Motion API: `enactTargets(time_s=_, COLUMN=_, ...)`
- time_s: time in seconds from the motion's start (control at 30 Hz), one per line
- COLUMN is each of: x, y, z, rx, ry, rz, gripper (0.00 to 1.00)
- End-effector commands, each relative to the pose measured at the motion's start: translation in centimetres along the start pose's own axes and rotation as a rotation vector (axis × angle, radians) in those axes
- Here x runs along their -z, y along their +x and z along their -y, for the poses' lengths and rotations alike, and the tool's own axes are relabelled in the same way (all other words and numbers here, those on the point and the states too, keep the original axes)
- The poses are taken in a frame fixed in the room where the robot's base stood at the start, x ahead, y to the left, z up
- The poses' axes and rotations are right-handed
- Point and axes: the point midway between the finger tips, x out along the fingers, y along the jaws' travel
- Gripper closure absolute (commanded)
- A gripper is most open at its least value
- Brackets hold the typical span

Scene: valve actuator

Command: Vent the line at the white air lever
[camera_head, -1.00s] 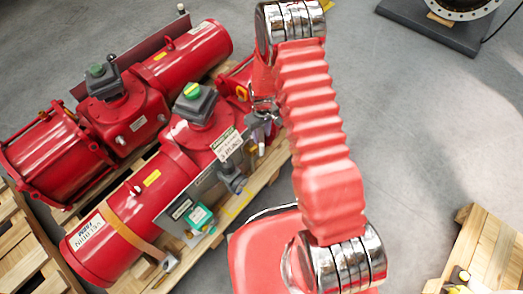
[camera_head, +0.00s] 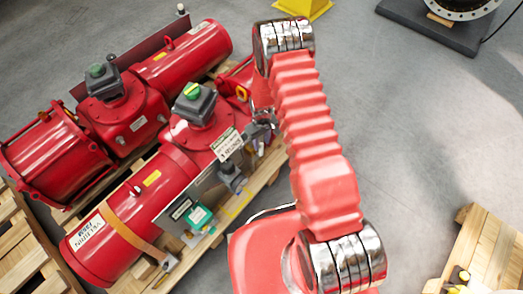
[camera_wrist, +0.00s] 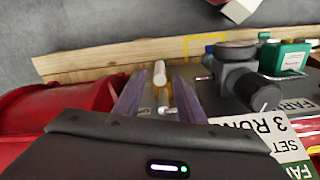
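The white air lever (camera_wrist: 160,73) shows in the wrist view as a small white cylinder above a brass-coloured fitting (camera_wrist: 166,97). My gripper (camera_wrist: 162,76) has its two purple-grey fingers apart, one on each side of the lever. Gaps seem to show between the lever and both fingers; I cannot tell whether either touches. In the head view my gripper (camera_head: 262,127) is at the right end of the near red actuator (camera_head: 135,210), beside its control panel. The lever is too small to make out surely there.
A dark round regulator (camera_wrist: 245,78) stands close to the right of my fingers, with a green box (camera_wrist: 284,57) beyond it. White label plates (camera_wrist: 275,135) are at lower right. A second red actuator (camera_head: 125,115) lies behind. Open grey floor (camera_head: 415,120) is to the right.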

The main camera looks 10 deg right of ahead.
Motion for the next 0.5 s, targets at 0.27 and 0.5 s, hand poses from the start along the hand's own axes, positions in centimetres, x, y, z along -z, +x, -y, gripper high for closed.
enactTargets(time_s=0.27, x=0.0, y=3.5, z=0.0, rx=0.0, ry=0.0, rz=0.001, gripper=0.65)
enactTargets(time_s=0.5, x=0.0, y=6.2, z=0.0, rx=0.0, ry=0.0, rz=0.0, gripper=0.65)
